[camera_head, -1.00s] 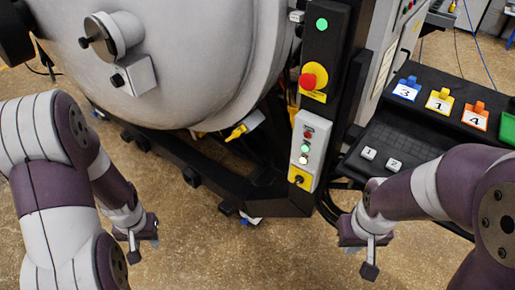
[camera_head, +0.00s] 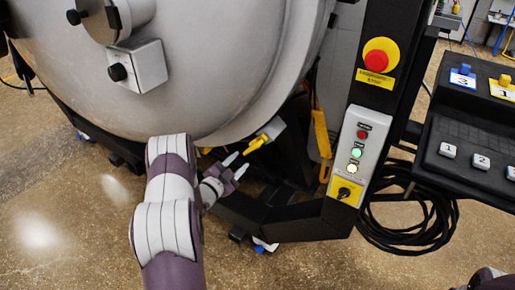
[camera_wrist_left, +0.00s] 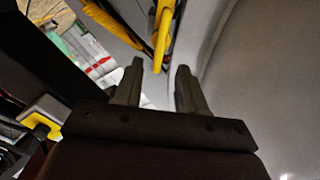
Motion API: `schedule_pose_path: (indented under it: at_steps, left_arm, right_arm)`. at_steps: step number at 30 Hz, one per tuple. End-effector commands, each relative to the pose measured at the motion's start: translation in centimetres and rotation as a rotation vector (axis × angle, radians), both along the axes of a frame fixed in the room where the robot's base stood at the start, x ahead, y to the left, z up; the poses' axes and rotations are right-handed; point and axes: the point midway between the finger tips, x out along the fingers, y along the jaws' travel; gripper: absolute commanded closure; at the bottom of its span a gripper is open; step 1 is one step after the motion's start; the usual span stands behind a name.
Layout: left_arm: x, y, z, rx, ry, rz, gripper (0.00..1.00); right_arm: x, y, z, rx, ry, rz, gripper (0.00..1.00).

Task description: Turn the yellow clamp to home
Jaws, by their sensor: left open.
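The yellow clamp (camera_head: 257,143) sticks out down-left from a grey block at the lower rim of the big grey furnace door. My left gripper (camera_head: 236,165) is just below and left of the clamp. Its fingers are apart and empty, pointing toward the clamp, with a small gap visible. In the left wrist view, my left gripper (camera_wrist_left: 154,85) shows both fingers spread, with a yellow bar beyond them at the top; I cannot tell for certain whether that bar is the clamp.
A control box (camera_head: 357,150) with lamps and a yellow switch plate stands right of the clamp, under a red emergency button (camera_head: 376,61). The black frame (camera_head: 300,218) runs below the door. Coiled black cable (camera_head: 420,225) lies at right, beneath a black tray (camera_head: 475,140).

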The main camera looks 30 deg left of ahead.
Motion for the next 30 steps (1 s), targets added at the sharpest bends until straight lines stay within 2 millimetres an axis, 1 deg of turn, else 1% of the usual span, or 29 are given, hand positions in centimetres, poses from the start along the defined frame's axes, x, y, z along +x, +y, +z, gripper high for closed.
schedule_pose_path:
  at_steps: [1,6,10,12,15,22,23,24,26,30]
  left_arm:
    - [1.3,-0.2,-0.2,0.001,-0.002,-0.003,0.6]
    - [5.6,-0.5,-0.3,0.0,-0.002,-0.001,0.6]
    - [8.0,-0.7,-0.3,-0.002,0.001,0.001,0.6]
    - [8.7,-0.7,-0.1,-0.001,0.002,0.001,0.6]
    - [9.3,-0.7,-0.1,-0.003,0.002,0.001,0.6]
    - [9.4,-0.7,0.0,-0.003,0.003,0.002,0.6]
    - [9.4,-0.7,0.0,-0.003,0.003,0.002,0.69]
    - [9.4,-0.7,0.0,-0.003,0.003,0.002,0.82]
    - [9.4,-0.7,0.0,-0.003,0.003,0.002,1.0]
    - [9.4,-0.7,-0.1,-0.003,0.003,0.002,1.0]
  right_arm:
    - [0.0,0.0,-0.4,0.0,0.0,0.0,1.0]
    - [0.0,0.0,-1.1,0.0,0.0,0.0,1.0]
    - [0.0,0.0,-1.4,0.0,0.0,0.0,1.0]
    - [0.0,0.0,-1.5,0.0,0.0,0.0,1.0]
    - [0.0,0.0,-1.6,0.0,0.0,0.0,1.0]
    - [0.0,0.0,-1.5,0.0,0.0,0.0,1.0]
    - [0.0,0.0,-1.5,0.0,0.0,0.0,1.0]
    - [0.0,0.0,-1.5,0.0,0.0,0.0,1.0]
    - [0.0,0.0,-1.5,0.0,0.0,0.0,1.0]
    - [0.0,0.0,-1.5,0.0,0.0,0.0,1.0]
